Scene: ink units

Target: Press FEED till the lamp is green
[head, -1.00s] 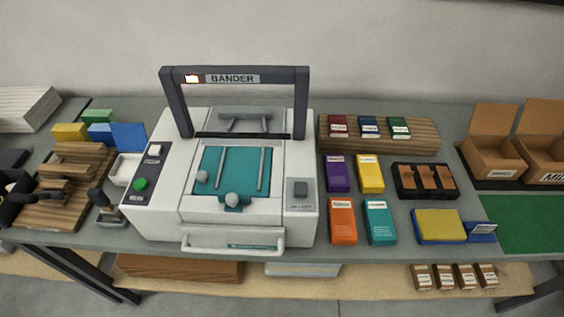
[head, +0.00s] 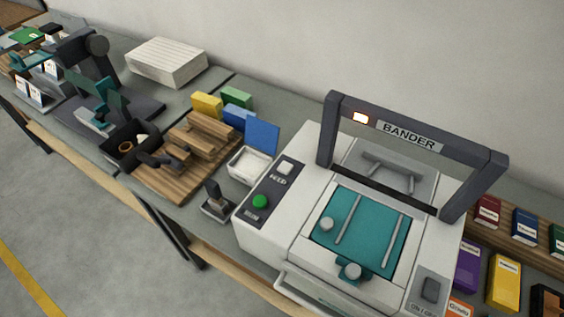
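The white BANDER machine (head: 290,235) stands on the grey table at the right of the head view. The FEED button (head: 286,167) is a pale square key on its dark control panel, with the label just below it. A round green button (head: 260,202) sits lower on that panel. The teal bed (head: 375,238) with two grey rails lies under the frame. Neither of my grippers is in view, and nothing touches the FEED button.
A white tray (head: 236,165) and a small dark-handled stamp (head: 214,203) stand close left of the machine. Beyond are a wooden rack (head: 150,182), a stack of white sheets (head: 168,72) and a dark press (head: 85,60). Coloured boxes (head: 503,283) lie at the right.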

